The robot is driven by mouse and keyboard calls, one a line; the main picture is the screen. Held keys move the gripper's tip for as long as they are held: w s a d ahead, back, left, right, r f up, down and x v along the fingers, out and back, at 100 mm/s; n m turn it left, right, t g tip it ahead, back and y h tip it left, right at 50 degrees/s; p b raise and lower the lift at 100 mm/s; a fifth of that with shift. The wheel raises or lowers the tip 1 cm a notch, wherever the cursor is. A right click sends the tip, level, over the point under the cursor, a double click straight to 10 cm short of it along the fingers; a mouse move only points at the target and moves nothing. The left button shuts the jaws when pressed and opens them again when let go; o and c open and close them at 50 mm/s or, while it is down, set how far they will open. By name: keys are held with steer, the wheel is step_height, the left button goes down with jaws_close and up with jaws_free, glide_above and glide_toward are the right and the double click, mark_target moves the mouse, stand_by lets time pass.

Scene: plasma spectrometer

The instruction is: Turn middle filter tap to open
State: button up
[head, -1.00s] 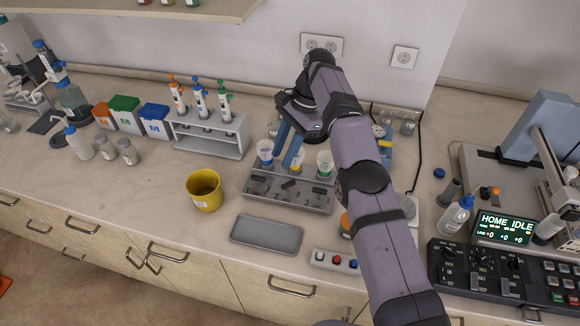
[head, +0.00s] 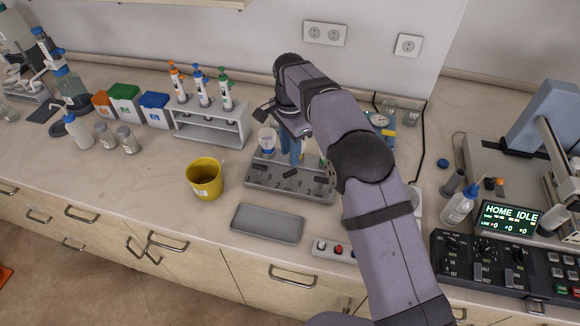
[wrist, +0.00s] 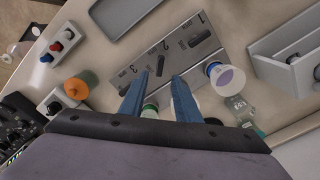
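The grey filter manifold (head: 250,186) stands on the bench, marked 1, 2 and 3, with a dark tap by each number. In the wrist view the middle tap (wrist: 160,65) is a short dark handle by the 2, set at a different angle from tap 1 (wrist: 200,38). My gripper (head: 291,160) is open, its two blue fingers apart and pointing at the manifold. In the wrist view the gripper (wrist: 153,84) has the middle tap just beyond and between its fingertips; contact cannot be told. The blue-based funnel (head: 267,138) shows; the others are partly hidden.
A grey tray (head: 268,224) and a yellow beaker (head: 204,180) stand in front and to the left. A pipette rack (head: 212,128) is behind left. A small button box (head: 338,249) is in front right. An orange-capped container (wrist: 84,81) stands beside the manifold.

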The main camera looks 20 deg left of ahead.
mark_target(290, 172)
steer(key=shift+f+p, duration=1.35)
steer(key=shift+f, duration=2.2)
steer(key=shift+c, duration=0.3)
jaws_close()
